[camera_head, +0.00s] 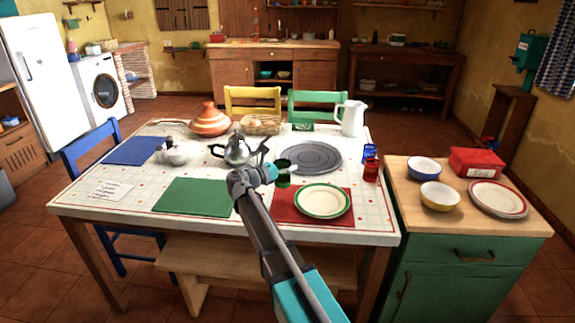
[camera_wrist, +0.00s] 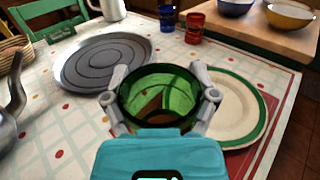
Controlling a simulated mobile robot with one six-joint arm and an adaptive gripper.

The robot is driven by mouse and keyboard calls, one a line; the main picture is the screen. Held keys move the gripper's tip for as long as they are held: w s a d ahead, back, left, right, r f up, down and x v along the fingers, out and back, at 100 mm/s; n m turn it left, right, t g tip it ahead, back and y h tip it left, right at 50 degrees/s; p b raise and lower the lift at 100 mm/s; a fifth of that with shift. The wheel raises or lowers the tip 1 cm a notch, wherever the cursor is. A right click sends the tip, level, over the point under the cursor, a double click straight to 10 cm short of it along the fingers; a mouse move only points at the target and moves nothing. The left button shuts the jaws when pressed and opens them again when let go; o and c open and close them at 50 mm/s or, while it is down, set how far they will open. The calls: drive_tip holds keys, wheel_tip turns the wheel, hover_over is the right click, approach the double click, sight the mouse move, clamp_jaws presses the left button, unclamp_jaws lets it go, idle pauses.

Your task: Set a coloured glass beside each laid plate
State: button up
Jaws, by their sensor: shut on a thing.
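My gripper (camera_wrist: 160,88) is shut on a green glass (camera_wrist: 158,108), its fingers on either side of the rim. The head view shows the green glass (camera_head: 284,180) at the back left edge of the red mat (camera_head: 346,219); I cannot tell whether it touches the table. A cream plate with a green rim (camera_head: 322,201) lies on that mat, right of the glass; it also shows in the wrist view (camera_wrist: 226,108). A blue glass (camera_head: 370,151) and a red glass (camera_head: 371,171) stand upright together near the table's right edge.
A grey round tray (camera_head: 310,157) lies behind the glass; a metal teapot (camera_head: 236,150) stands left of it. The green mat (camera_head: 193,197) and blue mat (camera_head: 138,150) are bare. The side counter (camera_head: 410,208) holds bowls, a red box (camera_head: 477,161) and red-rimmed plates (camera_head: 498,199).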

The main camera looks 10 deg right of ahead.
sight(286, 182)
drive_tip(key=shift+f+b, duration=3.05)
drive_tip(key=shift+f, duration=0.15)
drive_tip(key=shift+f+b, duration=0.6)
drive_tip(key=o, duration=1.1)
drive_tip(key=shift+o, duration=0.2)
drive_tip(key=shift+v, duration=6)
